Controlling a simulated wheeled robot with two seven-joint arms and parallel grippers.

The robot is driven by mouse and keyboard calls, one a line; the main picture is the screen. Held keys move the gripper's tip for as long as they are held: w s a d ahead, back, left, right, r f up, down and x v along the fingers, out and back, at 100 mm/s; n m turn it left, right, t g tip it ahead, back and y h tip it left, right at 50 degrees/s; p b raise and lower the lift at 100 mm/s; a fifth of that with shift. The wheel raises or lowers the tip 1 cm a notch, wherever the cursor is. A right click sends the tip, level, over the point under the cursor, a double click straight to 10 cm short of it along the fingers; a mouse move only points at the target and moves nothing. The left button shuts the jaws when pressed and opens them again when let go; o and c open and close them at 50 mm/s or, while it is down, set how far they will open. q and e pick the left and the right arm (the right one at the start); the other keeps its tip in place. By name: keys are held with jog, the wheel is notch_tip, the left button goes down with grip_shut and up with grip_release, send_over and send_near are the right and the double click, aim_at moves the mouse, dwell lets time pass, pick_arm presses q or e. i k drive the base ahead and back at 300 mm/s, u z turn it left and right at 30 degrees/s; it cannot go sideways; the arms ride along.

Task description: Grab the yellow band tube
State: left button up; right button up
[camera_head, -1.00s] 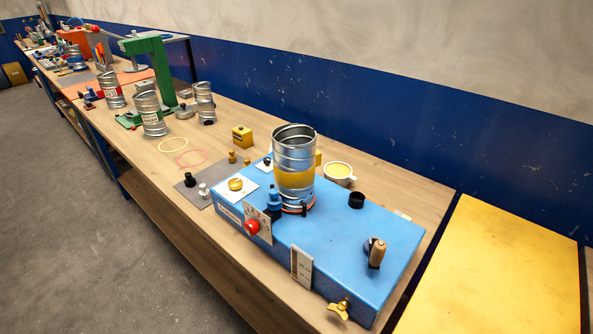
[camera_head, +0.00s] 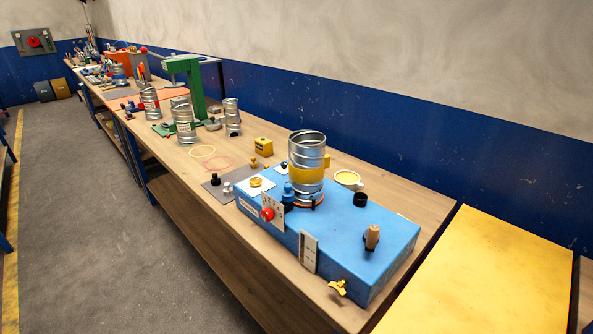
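The yellow band tube (camera_head: 307,160) is a shiny ribbed metal duct piece with a yellow band around its lower middle. It stands upright on the blue machine box (camera_head: 345,238), near the box's back left part, on a reddish ring. Neither of my grippers shows in the head view, so nothing of mine is seen touching the tube.
Around the tube are a blue fitting (camera_head: 288,193), a black cap (camera_head: 360,199) and a yellow-filled cup (camera_head: 348,179). A wooden-handled crank (camera_head: 372,238) rises at the right. Other metal tubes (camera_head: 183,120) and a green press (camera_head: 195,85) stand farther left. The floor (camera_head: 130,255) is clear.

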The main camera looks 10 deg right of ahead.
aim_at(308, 161)
jog(key=u, duration=1.05)
jog(key=i, duration=2.95)
jog(key=z, duration=3.8)
